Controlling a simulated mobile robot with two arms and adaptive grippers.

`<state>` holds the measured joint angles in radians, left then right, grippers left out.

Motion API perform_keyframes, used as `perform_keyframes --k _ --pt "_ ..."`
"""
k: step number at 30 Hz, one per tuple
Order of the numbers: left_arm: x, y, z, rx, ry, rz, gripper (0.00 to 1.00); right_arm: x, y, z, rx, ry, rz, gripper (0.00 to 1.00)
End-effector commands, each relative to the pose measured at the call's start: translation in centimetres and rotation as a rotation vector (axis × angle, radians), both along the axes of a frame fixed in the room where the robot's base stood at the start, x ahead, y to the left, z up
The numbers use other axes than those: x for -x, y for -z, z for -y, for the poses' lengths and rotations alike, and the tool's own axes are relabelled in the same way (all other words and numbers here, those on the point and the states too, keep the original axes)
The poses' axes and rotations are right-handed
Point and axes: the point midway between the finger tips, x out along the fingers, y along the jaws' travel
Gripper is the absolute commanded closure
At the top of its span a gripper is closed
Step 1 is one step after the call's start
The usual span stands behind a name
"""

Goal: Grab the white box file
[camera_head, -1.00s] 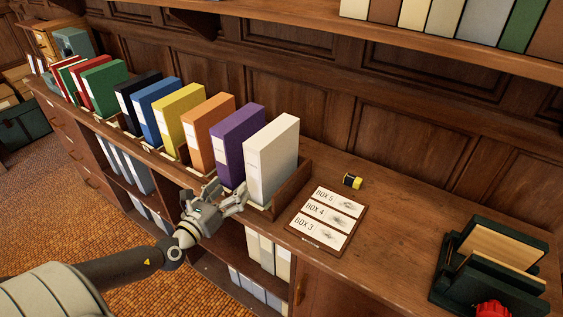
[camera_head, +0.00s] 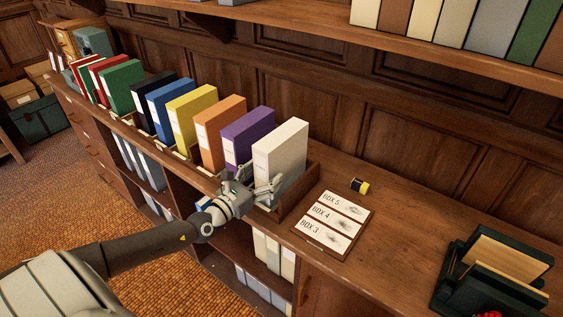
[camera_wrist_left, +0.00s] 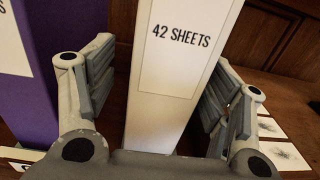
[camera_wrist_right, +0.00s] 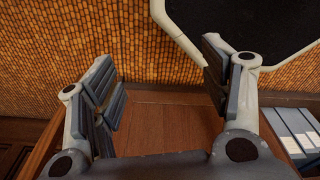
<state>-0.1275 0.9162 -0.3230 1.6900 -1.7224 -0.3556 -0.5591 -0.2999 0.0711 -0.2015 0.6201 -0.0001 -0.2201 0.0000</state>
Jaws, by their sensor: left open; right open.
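The white box file (camera_head: 283,150) stands upright at the right end of a row of box files in a wooden rack on the cabinet top. My left gripper (camera_head: 268,188) is open at its lower front. In the left wrist view the white box file (camera_wrist_left: 162,115), labelled "42 SHEETS", stands between the open fingers of my left gripper (camera_wrist_left: 160,95), one on each side. I see a gap on both sides. My right gripper (camera_wrist_right: 160,90) is open and empty in its wrist view, over a wooden surface, and is not in the head view.
The purple box file (camera_head: 246,138) stands just left of the white one, close to my left finger. A label board (camera_head: 332,222) and a small yellow-black object (camera_head: 359,186) lie to the right. A dark green holder (camera_head: 490,275) stands further right. The cabinet top between is clear.

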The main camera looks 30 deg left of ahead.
Motion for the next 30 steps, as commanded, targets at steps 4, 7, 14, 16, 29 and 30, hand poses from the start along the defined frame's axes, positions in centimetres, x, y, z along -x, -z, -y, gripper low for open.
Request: perform_keyframes --k 4,7,14,16,29,30 --pt "-1.7 -0.7 0.4 0.000 -0.002 0.004 0.26 0.0 -1.3 0.3 0.003 -0.001 0.000 0.30" --pt "-3.0 -0.6 0.7 0.001 -0.001 0.003 0.26 0.0 -1.7 0.5 0.005 -0.002 0.000 0.30" --pt "-4.6 -0.3 0.9 0.001 0.000 0.001 0.26 0.0 -1.8 1.0 0.013 -0.003 0.000 0.30" --pt "-4.7 -0.3 0.9 0.001 -0.001 0.001 0.26 0.0 -1.8 1.1 0.013 -0.003 0.000 0.30" --pt "-4.6 -0.3 0.9 0.001 0.000 0.001 0.57 0.0 -1.8 1.1 0.012 -0.002 0.001 0.30" --pt "-4.6 -0.3 0.9 0.001 0.000 0.001 0.62 0.0 -1.8 1.0 0.012 -0.002 0.001 0.30"
